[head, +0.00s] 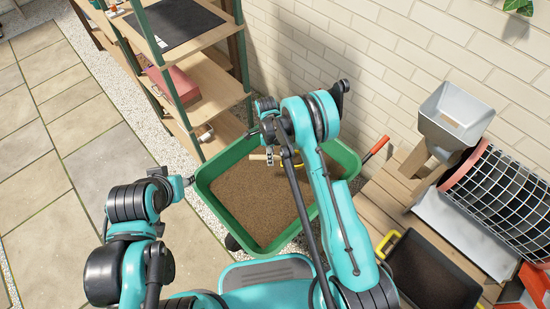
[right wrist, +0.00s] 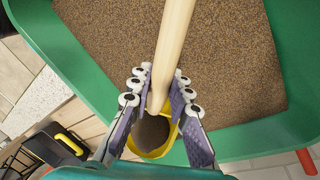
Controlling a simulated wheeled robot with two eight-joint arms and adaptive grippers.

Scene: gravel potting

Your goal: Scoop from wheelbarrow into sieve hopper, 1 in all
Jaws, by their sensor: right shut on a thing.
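The green wheelbarrow (head: 207,196) stands by the wall in the head view, filled with brown granular material (head: 257,203). My right gripper (head: 270,156) is over its far part, shut on the wooden handle (right wrist: 172,50) of a yellow scoop (right wrist: 151,153). The grey sieve hopper (head: 449,117) stands at the right on a wooden frame, above a black mesh drum (head: 503,192). My left gripper (head: 184,183) is left of the wheelbarrow, small and unclear.
A wooden shelf (head: 205,90) with a red box (head: 175,88) stands behind, left of the wheelbarrow. A dark tray with yellow handles (head: 432,272) lies on the wooden deck at lower right. The brick wall (head: 375,60) bounds the back. Paving at left is clear.

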